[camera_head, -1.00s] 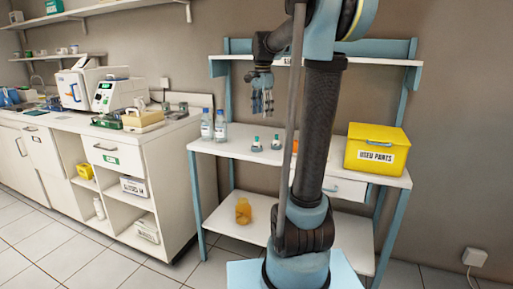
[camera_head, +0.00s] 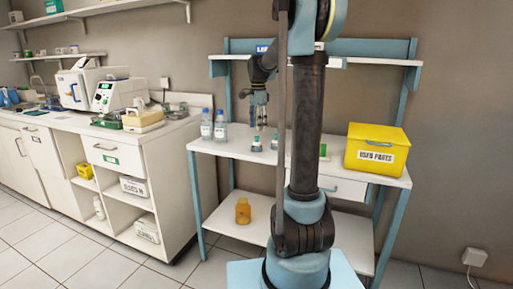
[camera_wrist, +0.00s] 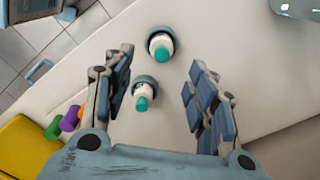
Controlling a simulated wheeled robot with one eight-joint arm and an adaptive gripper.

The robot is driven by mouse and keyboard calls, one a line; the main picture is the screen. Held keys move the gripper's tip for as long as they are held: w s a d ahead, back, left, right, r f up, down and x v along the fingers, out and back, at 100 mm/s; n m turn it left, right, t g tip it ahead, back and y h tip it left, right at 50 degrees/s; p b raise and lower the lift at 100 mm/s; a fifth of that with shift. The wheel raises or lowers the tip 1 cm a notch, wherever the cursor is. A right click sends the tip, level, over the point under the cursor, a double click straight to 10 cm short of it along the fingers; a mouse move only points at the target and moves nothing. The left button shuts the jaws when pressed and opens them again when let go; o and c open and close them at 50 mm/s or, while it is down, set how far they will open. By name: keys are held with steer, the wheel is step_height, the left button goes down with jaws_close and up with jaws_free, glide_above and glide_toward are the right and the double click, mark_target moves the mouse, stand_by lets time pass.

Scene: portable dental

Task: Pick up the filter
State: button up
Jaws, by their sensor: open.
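Two small round pieces with dark bases, white bodies and teal tips stand on the white table. In the wrist view one (camera_wrist: 159,44) is farther up and the other (camera_wrist: 143,95) is nearer my palm. They also show in the head view, the left one (camera_head: 257,145) and the right one (camera_head: 275,143). I cannot tell for sure which thing is the filter. My gripper (camera_head: 258,123) points down above these pieces. In the wrist view its fingers (camera_wrist: 160,65) are spread on either side of them, with nothing held.
A yellow "USED PARTS" box (camera_head: 376,150) stands at the table's right. Green (camera_wrist: 53,130), purple (camera_wrist: 69,121) and orange pieces are near it. Two blue-capped bottles (camera_head: 213,127) stand at the left. The upper shelf (camera_head: 400,61) overhangs the table's back. An amber bottle (camera_head: 243,211) is on the lower shelf.

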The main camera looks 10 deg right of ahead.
mark_target(257, 139)
steer(key=shift+w+a+f, duration=0.1)
steer(key=shift+f, duration=2)
steer(key=shift+a+f, duration=0.1)
steer(key=shift+f, duration=1.95)
steer(key=c, duration=0.9)
